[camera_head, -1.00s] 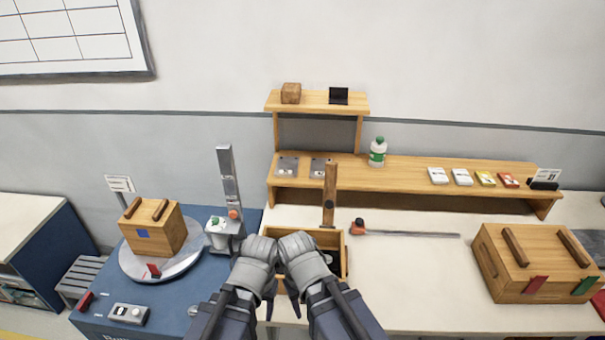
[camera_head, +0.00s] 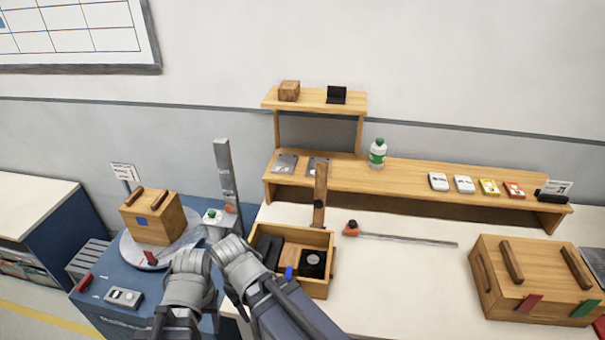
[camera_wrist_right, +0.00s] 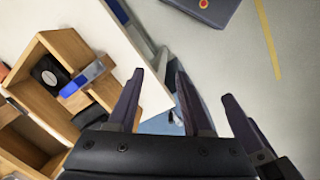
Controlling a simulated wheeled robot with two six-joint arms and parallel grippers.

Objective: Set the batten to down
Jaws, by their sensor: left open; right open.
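The batten (camera_head: 320,195) is a brown wooden bar standing nearly upright, leaning slightly right at its top. Its dark lower end is at the back edge of the open wooden box, in front of the shelf. My left gripper (camera_head: 214,302) is low in the head view, left of the box and well away from the batten; its fingertips are mostly hidden by my arms. My right gripper is beside it, with its fingers (camera_wrist_right: 160,85) apart and empty in the right wrist view. The batten cannot be made out there.
The open wooden box (camera_head: 327,271) holds dark items and a blue-marked item. A red-ended rod (camera_head: 405,239) lies on the white table. A lidded crate (camera_head: 485,285) stands right. A wooden box (camera_head: 152,222) sits on a turntable at left. A bottle (camera_head: 377,155) stands on the shelf.

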